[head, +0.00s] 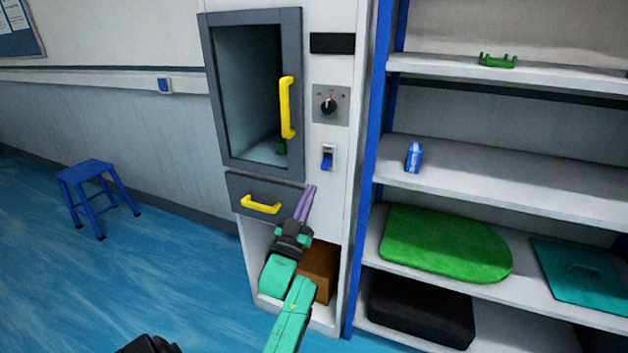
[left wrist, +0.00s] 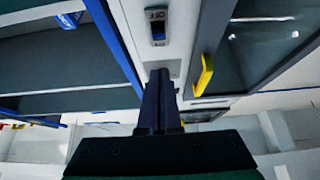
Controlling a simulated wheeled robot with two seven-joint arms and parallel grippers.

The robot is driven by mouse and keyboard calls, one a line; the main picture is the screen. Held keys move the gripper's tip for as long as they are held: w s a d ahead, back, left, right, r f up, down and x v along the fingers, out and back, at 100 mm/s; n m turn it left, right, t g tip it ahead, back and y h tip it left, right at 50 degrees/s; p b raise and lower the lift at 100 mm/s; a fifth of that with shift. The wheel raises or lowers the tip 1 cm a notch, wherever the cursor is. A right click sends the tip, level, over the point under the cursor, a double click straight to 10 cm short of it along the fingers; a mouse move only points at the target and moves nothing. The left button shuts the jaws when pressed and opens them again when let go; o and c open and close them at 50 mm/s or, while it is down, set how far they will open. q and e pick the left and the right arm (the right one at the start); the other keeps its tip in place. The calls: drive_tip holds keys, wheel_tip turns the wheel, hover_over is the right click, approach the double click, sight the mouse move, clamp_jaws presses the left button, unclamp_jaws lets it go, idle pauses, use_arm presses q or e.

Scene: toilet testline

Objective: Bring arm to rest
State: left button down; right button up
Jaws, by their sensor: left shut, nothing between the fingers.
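My left gripper (head: 309,190) is in front of the white cabinet (head: 350,50), right of its drawer and below the blue rocker switch (head: 327,158). Its purple fingers point upward and are shut with nothing between them. In the left wrist view the closed fingers (left wrist: 161,75) point toward the cabinet front, with the switch (left wrist: 157,26) beyond the tips. I cannot tell whether the tips touch the cabinet. My right gripper is not in view.
The cabinet has a glass door with a yellow handle (head: 287,107), a drawer handle (head: 260,204) and a dial (head: 328,104). A brown box (head: 320,272) sits in the lower opening. Shelves (head: 480,150) stand right. A blue stool (head: 88,173) stands left on open floor.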

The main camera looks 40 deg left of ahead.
use_arm(q)
drive_tip(key=shift+s+d+f, duration=0.15)
drive_tip(key=shift+s, duration=0.25)
